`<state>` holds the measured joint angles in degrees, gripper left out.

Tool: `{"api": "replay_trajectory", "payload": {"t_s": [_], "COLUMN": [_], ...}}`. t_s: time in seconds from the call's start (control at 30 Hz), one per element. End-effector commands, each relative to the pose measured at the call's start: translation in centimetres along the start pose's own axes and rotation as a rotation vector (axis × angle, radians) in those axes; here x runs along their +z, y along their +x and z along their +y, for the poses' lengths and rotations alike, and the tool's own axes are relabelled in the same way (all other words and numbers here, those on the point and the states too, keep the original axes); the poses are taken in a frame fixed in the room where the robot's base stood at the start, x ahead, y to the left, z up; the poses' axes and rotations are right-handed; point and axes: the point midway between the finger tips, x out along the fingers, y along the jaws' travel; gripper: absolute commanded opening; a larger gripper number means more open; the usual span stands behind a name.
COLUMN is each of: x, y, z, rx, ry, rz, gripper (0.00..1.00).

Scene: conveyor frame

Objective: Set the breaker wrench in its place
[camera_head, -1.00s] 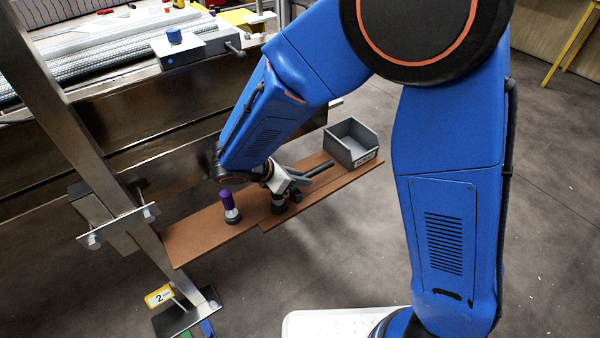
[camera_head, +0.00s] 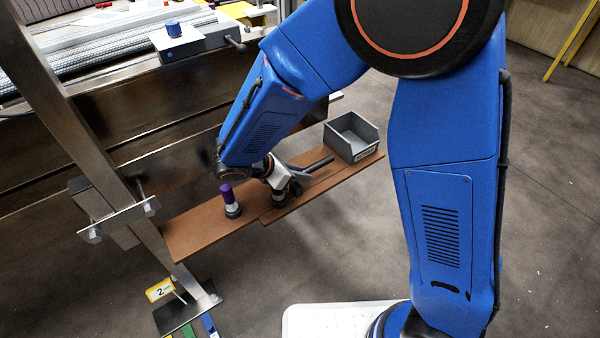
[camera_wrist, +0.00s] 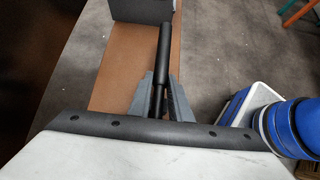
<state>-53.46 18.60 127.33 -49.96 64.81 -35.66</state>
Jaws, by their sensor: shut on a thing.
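The breaker wrench shows as a dark bar (camera_wrist: 164,52) in the wrist view, running away from between the grey fingers. In the head view its dark handle (camera_head: 321,163) sticks out to the right over the brown shelf. My gripper (camera_wrist: 160,97) is shut on the wrench, low over the shelf (camera_head: 197,234). The wrench's other end is hidden by my wrist. I cannot tell whether the wrench touches the shelf.
A purple-topped tool (camera_head: 228,195) stands on the shelf left of my gripper. A grey open bin (camera_head: 352,140) stands at the shelf's right end, close beyond the bar. A metal upright (camera_head: 95,150) of the conveyor frame is at left. Bare shelf lies left of the purple tool.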

Motion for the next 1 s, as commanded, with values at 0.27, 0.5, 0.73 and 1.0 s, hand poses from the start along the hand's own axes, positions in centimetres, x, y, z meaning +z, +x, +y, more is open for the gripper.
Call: {"api": "replay_trajectory", "payload": {"t_s": [0.27,0.5,0.73,1.0], "x": [-0.5,-0.9,-1.3,-1.8], "y": [0.5,0.9,1.2,1.7], "z": [0.0,0.0,0.0,0.0], "rx": [0.0,-0.001,-0.001,0.0], "ry": [-0.001,-0.001,0.0,-0.001], "rz": [-0.001,-0.001,-0.001,0.0], "gripper": [0.0,0.0,0.0,0.0]}}
